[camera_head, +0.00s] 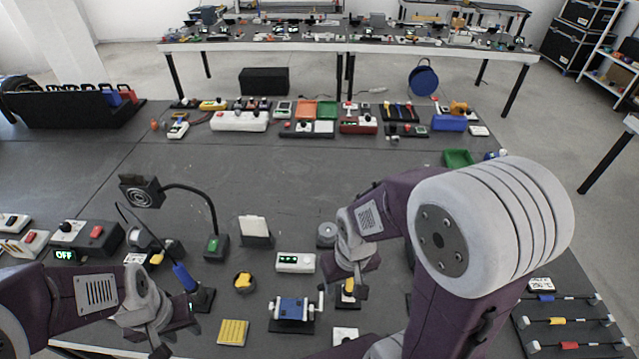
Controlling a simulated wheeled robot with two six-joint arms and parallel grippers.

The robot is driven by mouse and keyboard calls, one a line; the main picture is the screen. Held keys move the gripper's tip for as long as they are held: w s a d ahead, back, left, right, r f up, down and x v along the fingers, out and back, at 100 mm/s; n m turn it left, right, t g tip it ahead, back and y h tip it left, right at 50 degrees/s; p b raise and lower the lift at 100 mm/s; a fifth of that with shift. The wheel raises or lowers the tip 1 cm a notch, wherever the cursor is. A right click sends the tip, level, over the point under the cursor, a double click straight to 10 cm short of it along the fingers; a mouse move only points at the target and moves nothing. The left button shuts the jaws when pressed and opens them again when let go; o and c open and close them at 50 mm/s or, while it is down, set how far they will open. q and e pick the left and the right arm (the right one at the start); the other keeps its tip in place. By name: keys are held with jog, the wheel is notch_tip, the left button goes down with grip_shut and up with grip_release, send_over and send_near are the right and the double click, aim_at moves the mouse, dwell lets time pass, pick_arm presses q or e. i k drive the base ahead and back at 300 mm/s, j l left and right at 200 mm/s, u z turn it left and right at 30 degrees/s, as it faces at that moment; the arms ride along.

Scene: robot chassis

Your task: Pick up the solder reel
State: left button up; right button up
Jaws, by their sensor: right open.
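A small grey round object (327,231), which looks like the solder reel, stands on the dark table just right of centre. My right gripper (343,288) points down just in front of it, its wrist partly covering the reel's right side. The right gripper is open, with a small yellow-topped item (348,299) under its fingers. My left gripper (178,338) is low at the left, far from the reel; its fingers look apart and nothing shows between them.
A card holder (256,231) and a lamp with a bent neck (213,243) stand to the left. The table behind the reel (290,170) is clear.

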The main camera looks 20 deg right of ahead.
aim_at(326, 238)
jog(key=l+z, duration=0.1)
jog(key=z, duration=0.65)
